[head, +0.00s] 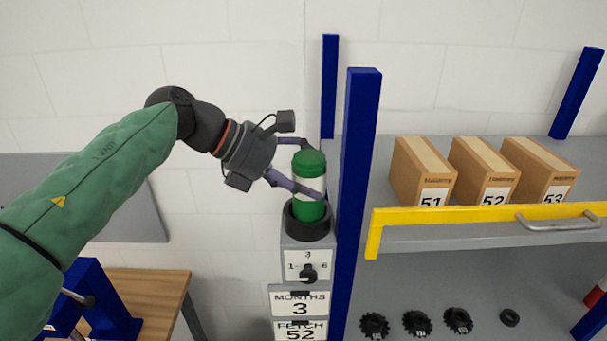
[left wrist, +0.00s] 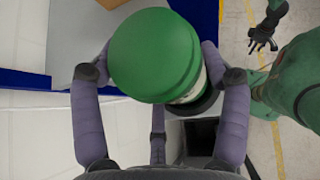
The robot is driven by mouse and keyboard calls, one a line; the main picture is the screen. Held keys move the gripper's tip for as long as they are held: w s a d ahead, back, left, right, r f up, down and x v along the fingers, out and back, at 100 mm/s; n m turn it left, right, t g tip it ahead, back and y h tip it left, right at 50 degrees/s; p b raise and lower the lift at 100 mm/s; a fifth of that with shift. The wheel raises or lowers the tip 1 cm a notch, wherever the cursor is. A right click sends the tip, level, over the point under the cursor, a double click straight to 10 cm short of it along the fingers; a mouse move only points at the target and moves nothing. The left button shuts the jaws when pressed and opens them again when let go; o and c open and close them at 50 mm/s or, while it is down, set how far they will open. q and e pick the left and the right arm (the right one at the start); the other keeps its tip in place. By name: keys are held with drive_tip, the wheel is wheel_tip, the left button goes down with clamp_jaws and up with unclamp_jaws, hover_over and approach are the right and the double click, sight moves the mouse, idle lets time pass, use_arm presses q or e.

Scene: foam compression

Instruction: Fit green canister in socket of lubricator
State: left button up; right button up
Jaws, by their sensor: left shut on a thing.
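The green canister (head: 309,172) has a green cap, a pale label band and a green base. It stands upright at the lubricator's black ring-shaped socket (head: 307,222), its lower end at the ring's mouth. How deep it sits cannot be told. My left gripper (head: 308,174) is shut on the canister, its purple fingers around the sides. In the left wrist view the green cap (left wrist: 155,57) fills the space between the fingers, with part of the black ring (left wrist: 197,103) below. My right gripper (left wrist: 262,40) is small at the upper right there, fingers apart and empty.
A blue post (head: 357,200) rises close to the right of the lubricator (head: 305,265), which has a dial and labels. Boxes (head: 423,172) sit on a shelf behind a yellow rail (head: 480,214). Black gears (head: 417,323) lie below. A wooden table (head: 150,300) is at lower left.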

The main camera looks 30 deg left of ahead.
use_arm(q)
drive_tip(key=shift+f+b, duration=0.45)
drive_tip(key=shift+f, duration=0.2)
idle(0.4)
drive_tip(key=o, duration=1.1)
drive_tip(key=shift+o, duration=1.2)
drive_tip(key=shift+w, duration=0.15)
